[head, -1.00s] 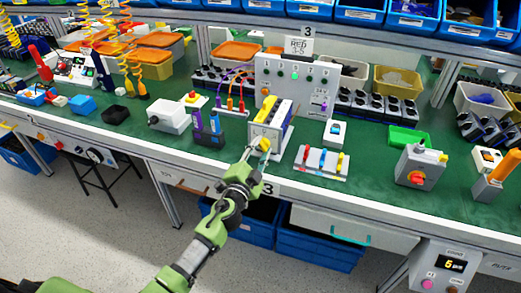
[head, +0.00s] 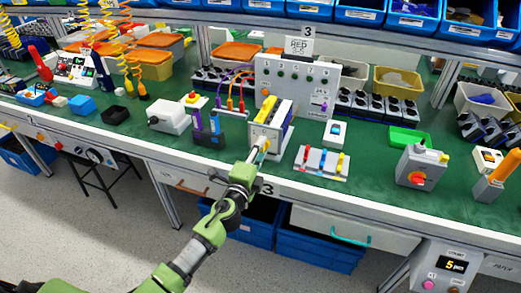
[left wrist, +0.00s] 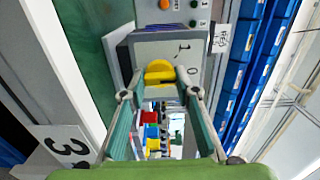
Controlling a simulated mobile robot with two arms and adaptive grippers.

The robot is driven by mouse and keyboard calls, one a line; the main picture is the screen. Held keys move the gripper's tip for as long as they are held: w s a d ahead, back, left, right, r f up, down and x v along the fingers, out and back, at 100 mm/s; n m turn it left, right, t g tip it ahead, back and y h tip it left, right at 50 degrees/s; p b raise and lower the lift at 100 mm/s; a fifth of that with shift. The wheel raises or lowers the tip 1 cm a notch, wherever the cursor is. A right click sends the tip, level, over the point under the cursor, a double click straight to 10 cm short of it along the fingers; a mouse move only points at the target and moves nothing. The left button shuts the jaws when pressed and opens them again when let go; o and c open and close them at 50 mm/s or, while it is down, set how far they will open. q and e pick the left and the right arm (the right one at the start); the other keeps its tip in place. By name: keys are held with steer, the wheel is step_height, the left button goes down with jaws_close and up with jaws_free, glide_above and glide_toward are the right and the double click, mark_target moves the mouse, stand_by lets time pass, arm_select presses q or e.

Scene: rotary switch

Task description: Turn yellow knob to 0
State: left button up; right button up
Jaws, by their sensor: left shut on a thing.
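The yellow knob (left wrist: 160,72) sits on the light face of a switch box (left wrist: 150,48), with the marks 1 and 0 beside it. In the head view the box (head: 271,122) stands near the front edge of the bench, and the knob is mostly hidden by my gripper. My left gripper (head: 261,146) reaches up to the box front from below. In the left wrist view its two fingertips (left wrist: 158,82) are on either side of the knob, shut on it. My right gripper is not in view.
A panel with several buttons (head: 297,85) stands behind the box. A dark two-part device (head: 208,130) is to the left, and a tray of coloured switches (head: 321,162) is to the right. The bench's front edge (head: 150,153) runs under my arm.

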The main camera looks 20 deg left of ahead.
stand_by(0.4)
arm_select(q)
steer(key=o, duration=1.1)
steer(key=s, duration=1.2)
steer(key=shift+a, duration=0.2)
